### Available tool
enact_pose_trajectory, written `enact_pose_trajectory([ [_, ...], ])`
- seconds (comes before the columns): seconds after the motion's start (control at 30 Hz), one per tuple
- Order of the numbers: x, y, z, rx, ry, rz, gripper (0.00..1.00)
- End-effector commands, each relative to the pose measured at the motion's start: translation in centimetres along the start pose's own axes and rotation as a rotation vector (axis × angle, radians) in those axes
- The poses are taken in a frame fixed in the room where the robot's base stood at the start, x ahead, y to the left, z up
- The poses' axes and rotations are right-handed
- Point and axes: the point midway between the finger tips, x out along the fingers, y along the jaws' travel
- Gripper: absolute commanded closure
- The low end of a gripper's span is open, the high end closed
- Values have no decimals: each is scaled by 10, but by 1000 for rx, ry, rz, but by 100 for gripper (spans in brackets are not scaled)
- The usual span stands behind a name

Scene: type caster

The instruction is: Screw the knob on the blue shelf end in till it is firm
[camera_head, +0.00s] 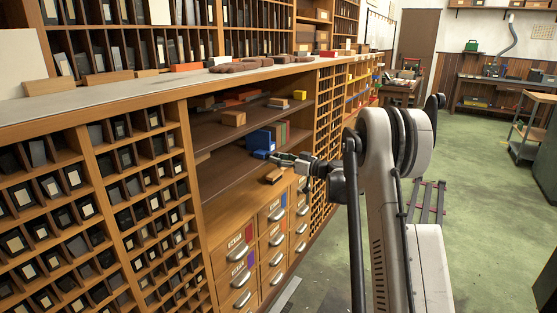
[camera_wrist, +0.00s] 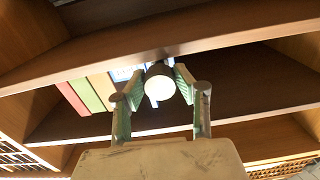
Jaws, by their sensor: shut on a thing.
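The blue shelf end (camera_head: 260,140) stands on the open shelf, with a blue foot at its lower front. My gripper (camera_head: 276,157) reaches in from the right to the front of this foot. In the wrist view my gripper (camera_wrist: 159,84) is shut on the knob (camera_wrist: 160,88), a round piece with a dark side and a bright, pale end face. The fingers press on it from left and right. A small part of the blue shelf end (camera_wrist: 122,73) shows behind the left finger; the rest is hidden. The knob's thread cannot be seen.
Green and red books (camera_head: 281,132) stand beside the shelf end. A wooden block (camera_head: 233,118) lies to the left on the shelf, and another (camera_head: 274,176) lies below my gripper. The shelf board above (camera_wrist: 210,38) is close in the wrist view. Drawers (camera_head: 235,258) are below.

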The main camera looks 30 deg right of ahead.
Motion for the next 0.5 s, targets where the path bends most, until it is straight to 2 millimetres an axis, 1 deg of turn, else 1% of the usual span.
enact_pose_trajectory([
  [0.5, 0, 0, 0, 481, 0, 0, 98],
])
